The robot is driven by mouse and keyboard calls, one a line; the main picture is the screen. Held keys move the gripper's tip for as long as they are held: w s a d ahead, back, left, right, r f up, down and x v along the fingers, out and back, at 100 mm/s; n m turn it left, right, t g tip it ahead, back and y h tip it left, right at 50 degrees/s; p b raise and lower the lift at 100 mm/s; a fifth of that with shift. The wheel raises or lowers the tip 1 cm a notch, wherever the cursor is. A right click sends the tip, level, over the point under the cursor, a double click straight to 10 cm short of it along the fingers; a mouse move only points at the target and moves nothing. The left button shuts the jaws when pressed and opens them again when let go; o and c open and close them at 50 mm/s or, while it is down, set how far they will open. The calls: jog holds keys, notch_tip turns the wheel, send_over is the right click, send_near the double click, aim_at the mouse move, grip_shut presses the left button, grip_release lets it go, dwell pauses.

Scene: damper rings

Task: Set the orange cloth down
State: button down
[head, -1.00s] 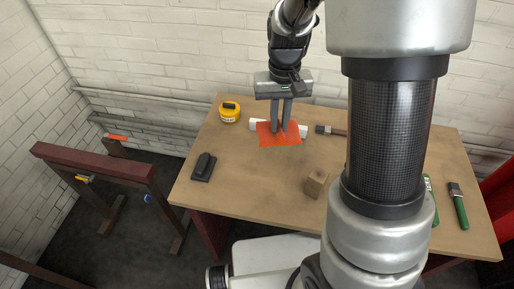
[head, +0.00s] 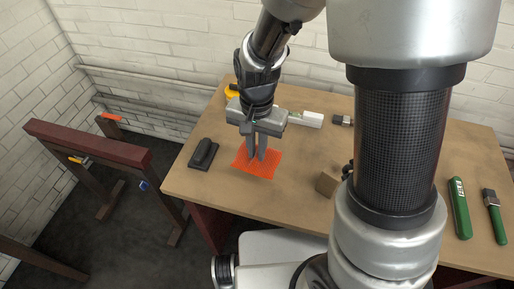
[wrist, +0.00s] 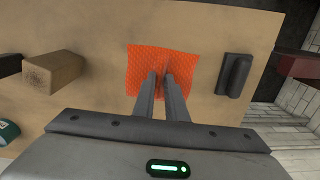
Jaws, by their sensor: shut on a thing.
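The orange cloth (head: 258,164) is a flat, textured square over the left part of the wooden table (head: 210,185). My gripper (head: 257,158) points down at it, shut on the cloth near its middle. In the wrist view the cloth (wrist: 150,62) spreads out beyond and to both sides of the fingertips (wrist: 160,76). The cloth looks close to the table top; I cannot tell whether it touches it.
A black sanding block (head: 204,153) lies just left of the cloth. A wooden block (head: 327,183) stands to the right. A white object (head: 312,120) and a yellow item (head: 231,91) are behind. Bare table lies in front.

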aim_at(257, 165)
jog(key=shift+f+b, duration=1.75)
jog(key=shift+f, duration=0.8)
jog(key=shift+f, duration=0.1)
jog(key=shift+f+b, duration=0.5)
jog(key=shift+f, duration=0.15)
jog(key=shift+f, duration=0.25)
jog(key=c, duration=1.7)
grip_release()
jog(key=c, duration=0.4)
